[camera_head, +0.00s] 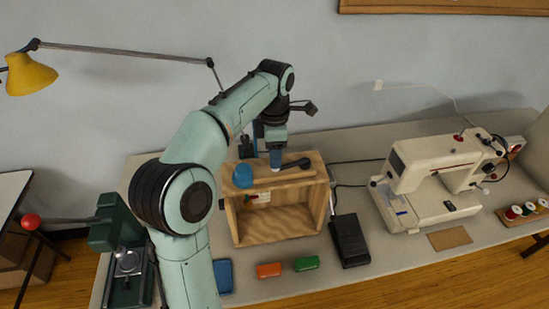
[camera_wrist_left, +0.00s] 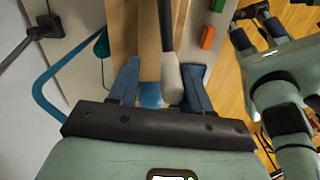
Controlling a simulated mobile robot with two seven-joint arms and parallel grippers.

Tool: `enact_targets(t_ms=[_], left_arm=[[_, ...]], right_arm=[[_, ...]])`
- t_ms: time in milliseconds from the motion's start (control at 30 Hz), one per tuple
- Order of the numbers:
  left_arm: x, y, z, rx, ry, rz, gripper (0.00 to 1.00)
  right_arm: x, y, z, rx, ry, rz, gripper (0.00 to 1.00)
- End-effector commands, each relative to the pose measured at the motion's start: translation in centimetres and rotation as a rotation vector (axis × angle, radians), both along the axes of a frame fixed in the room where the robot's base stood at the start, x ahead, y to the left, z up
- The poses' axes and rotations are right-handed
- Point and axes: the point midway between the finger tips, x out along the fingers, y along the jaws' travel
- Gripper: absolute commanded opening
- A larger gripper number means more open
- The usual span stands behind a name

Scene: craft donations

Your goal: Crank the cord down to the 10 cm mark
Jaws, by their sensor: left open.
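A wooden box (camera_head: 279,227) with an open front stands on the table, with a small label (camera_head: 261,197) inside. On its top are a dark crank lever (camera_head: 297,164) and a blue round piece (camera_head: 243,175). My left gripper (camera_head: 276,163) is over the box top, pointing down. In the left wrist view its open fingers (camera_wrist_left: 160,88) straddle the crank's pale grip (camera_wrist_left: 172,80), which lies nearer the right finger; I cannot tell whether they touch.
An orange block (camera_head: 268,270), a green block (camera_head: 307,263) and a black pedal (camera_head: 349,240) lie before the box. A sewing machine (camera_head: 429,182) stands to the right, a green press (camera_head: 128,262) to the left. Part of my right arm shows in the left wrist view.

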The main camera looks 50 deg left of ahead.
Motion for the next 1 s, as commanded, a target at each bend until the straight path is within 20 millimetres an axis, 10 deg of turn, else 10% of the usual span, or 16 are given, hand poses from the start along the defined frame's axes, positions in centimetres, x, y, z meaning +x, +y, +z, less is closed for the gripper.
enact_targets(t_ms=[433, 600, 1000], left_arm=[[0.04, 0.01, -1.29, 0.000, -0.001, 0.001, 0.49], [0.06, 0.00, -1.27, 0.000, -0.002, 0.000, 0.00], [-0.59, 0.55, -1.25, 0.000, -0.003, -0.023, 0.00]], right_arm=[[-0.24, 0.01, -0.34, 0.000, 0.002, 0.001, 0.00], [-0.24, 0.01, -0.33, 0.000, 0.002, 0.001, 0.00], [-0.25, 0.01, -0.35, 0.000, 0.002, 0.000, 0.00]])
